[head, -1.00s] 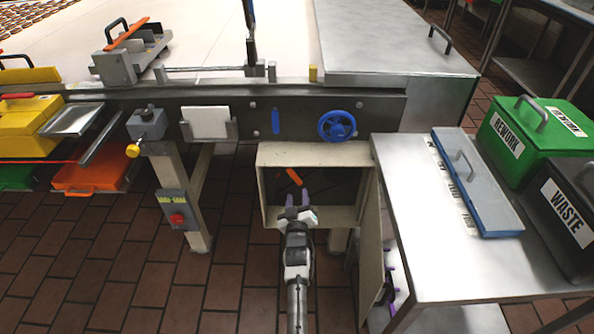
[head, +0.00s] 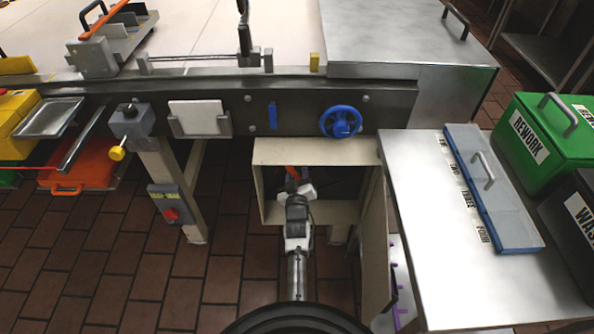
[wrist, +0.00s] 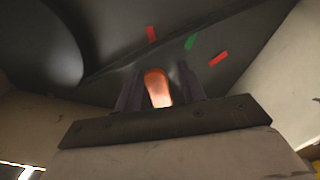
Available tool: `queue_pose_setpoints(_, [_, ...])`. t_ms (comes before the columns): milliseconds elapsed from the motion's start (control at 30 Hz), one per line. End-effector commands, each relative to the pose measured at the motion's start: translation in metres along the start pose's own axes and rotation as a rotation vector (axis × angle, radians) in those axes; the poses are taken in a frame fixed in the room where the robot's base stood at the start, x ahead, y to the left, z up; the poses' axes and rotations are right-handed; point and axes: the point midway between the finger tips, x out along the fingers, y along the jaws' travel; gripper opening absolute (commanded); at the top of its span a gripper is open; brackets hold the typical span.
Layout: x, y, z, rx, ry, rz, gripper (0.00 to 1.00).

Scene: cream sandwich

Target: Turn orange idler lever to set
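The orange idler lever (head: 292,173) shows inside the open-fronted cream box under the machine, mostly hidden by my gripper in the head view. In the wrist view the lever (wrist: 157,88) stands between my two dark fingers. My gripper (head: 293,186) reaches into the box from the front, and in the wrist view its fingers (wrist: 160,90) flank the lever closely. I cannot tell whether they press on it. Beyond the lever, a dark panel carries a green mark (wrist: 190,42) between two red marks, one at left (wrist: 151,33) and one at right (wrist: 218,58).
The box walls (head: 258,190) stand close around my gripper, with an open door (head: 375,245) at right. A steel table (head: 440,240) stands right of the door. A blue handwheel (head: 340,122) is above the box. Tiled floor is clear at left.

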Motion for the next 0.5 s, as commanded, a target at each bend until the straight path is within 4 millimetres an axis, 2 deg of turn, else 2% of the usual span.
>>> queue_pose_setpoints(33, [-0.0001, -0.0001, 0.0001, 0.000, 0.000, 0.000, 0.40])
queue_pose_setpoints(333, [0.0000, -0.0001, -0.0001, 0.000, 0.000, 0.000, 0.01])
queue_pose_setpoints(500, [0.0001, 0.0000, -0.0003, 0.000, 0.000, 0.000, 0.00])
